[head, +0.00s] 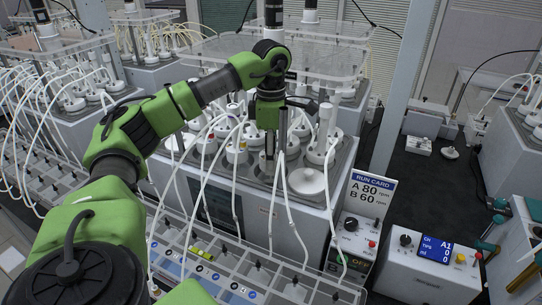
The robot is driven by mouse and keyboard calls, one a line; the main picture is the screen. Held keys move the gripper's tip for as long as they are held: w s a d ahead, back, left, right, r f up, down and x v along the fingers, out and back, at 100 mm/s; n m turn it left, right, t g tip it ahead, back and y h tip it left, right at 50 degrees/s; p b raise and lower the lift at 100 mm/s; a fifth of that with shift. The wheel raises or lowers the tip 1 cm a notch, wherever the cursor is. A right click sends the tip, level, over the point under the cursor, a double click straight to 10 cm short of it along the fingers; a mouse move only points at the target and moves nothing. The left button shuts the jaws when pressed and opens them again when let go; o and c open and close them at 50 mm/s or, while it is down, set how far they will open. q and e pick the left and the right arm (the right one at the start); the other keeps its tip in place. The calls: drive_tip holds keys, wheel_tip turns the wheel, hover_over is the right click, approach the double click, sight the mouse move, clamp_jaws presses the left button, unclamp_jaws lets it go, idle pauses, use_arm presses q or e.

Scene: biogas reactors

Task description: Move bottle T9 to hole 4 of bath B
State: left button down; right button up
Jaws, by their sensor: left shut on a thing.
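My left gripper (268,158) points straight down over the near middle of the central water bath (340,176). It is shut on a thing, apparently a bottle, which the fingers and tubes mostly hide. No bottle label or hole number can be read, so I cannot tell whether it is T9 or which hole is 4. Several bottles with white caps (317,152) and tubes stand in this bath around the gripper. A flat white disc (306,181) lies on the bath top to the right of the gripper. My right gripper is not in view.
White tubes hang down the bath front to a long clear compartment rack (240,262). A run card (371,198) reads A 80 rpm, B 60 rpm. A control box (428,262) stands at right. A clear raised plate (300,50) spans behind the arm. Other baths stand at left and right.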

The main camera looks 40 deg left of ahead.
use_arm(q)
drive_tip(key=shift+r, duration=0.1)
drive_tip(key=c, duration=1.2)
unclamp_jaws()
drive_tip(key=shift+d, duration=0.1)
wheel_tip(320, 180, up, 12)
drive_tip(key=shift+r, duration=0.1)
